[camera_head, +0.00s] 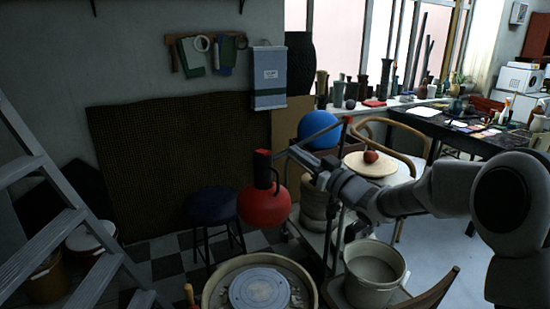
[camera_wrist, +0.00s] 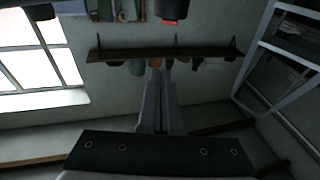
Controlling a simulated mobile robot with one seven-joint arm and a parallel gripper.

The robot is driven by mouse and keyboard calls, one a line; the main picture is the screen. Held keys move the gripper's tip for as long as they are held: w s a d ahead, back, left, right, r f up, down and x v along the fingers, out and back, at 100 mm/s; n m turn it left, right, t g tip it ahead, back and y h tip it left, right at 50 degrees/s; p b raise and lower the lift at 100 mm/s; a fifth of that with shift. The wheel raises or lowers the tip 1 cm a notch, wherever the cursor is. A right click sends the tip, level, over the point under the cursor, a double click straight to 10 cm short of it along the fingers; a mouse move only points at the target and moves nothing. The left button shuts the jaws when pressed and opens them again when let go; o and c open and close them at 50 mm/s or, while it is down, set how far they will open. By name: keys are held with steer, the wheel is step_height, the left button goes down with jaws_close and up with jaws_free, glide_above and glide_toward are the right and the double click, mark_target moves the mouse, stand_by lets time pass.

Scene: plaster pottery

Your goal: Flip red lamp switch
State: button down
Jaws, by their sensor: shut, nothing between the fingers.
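The red lamp has a rounded shade (camera_head: 264,205) hanging over the pottery wheel, with a dark and red neck piece above it. My gripper (camera_head: 291,153) reaches in from the right, just right of that neck piece, and looks apart from it, though depth is hard to judge. In the wrist view, my gripper (camera_wrist: 156,72) has its fingers together with nothing between them. A dark piece with a red edge (camera_wrist: 172,12), probably part of the lamp, is cut off at the top of that view. I cannot make out the switch itself.
The pottery wheel (camera_head: 222,276) is below the lamp. A ladder (camera_head: 40,168) leans at left. A dark shelf (camera_wrist: 130,55) crosses the wrist view.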

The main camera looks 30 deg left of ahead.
mark_target(263, 152)
steer(key=shift+s+a+f+g+y, duration=0.2)
steer(key=shift+s+a+g+y, duration=0.1)
steer(key=shift+a+g, duration=0.1)
steer(key=shift+w, duration=0.1)
steer(key=x, duration=0.9)
steer(key=shift+w+a, duration=0.1)
steer(key=shift+a, duration=0.15)
step_height(263, 152, down, 3)
steer(key=shift+f+b, duration=0.1)
steer(key=shift+b, duration=0.55)
steer(key=shift+d+f, duration=0.1)
steer(key=shift+f, duration=0.2)
